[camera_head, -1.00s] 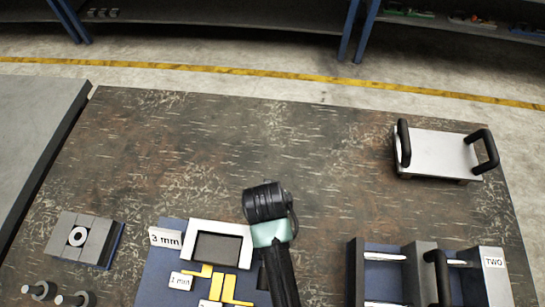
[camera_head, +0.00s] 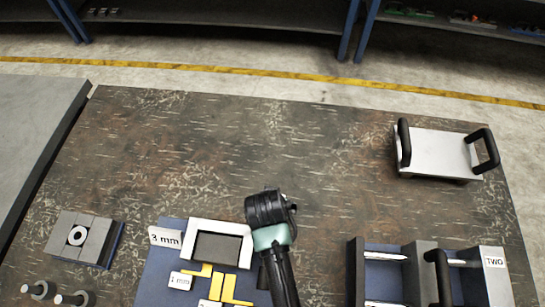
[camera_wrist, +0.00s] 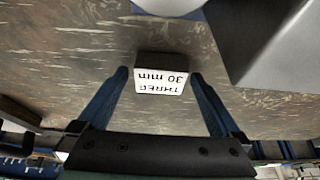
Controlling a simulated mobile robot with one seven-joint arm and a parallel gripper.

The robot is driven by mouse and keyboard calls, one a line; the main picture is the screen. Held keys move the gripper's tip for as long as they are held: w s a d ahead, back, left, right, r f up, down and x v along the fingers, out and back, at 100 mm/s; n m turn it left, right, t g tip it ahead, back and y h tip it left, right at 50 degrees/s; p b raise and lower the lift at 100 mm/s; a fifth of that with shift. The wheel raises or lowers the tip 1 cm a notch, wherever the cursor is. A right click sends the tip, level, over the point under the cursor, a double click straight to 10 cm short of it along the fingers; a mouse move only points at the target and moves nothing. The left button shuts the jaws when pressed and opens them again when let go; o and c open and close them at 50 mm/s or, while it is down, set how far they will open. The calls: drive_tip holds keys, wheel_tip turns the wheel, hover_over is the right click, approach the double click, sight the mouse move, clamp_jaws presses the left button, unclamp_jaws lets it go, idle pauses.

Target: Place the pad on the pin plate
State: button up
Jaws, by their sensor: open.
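My gripper is open in the wrist view (camera_wrist: 159,76), its two blue fingers apart. A dark block with a white label reading "THREE 30 mm" (camera_wrist: 162,82) shows upside down between the fingertips; I cannot tell whether they touch it. In the head view my arm stands over the blue mat's right edge, and the fingers are hidden. No object is clearly marked as the pad or pin plate. A white frame (camera_head: 217,228) around a dark rectangle (camera_head: 217,247) lies on the mat. A fixture with silver rods (camera_head: 386,256), labelled TWO, stands at the lower right.
A metal plate with two black handles (camera_head: 437,153) sits at the back right. A grey block with a ring (camera_head: 77,236) and short pins (camera_head: 72,299) are at the left. Yellow pieces (camera_head: 217,286) lie on the mat (camera_head: 152,280). The table's middle back is clear.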

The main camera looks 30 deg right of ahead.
drive_tip(key=v, duration=1.2)
drive_tip(key=shift+r+p, duration=0.2)
drive_tip(key=shift+p, duration=0.25)
drive_tip(key=shift+w, duration=0.1)
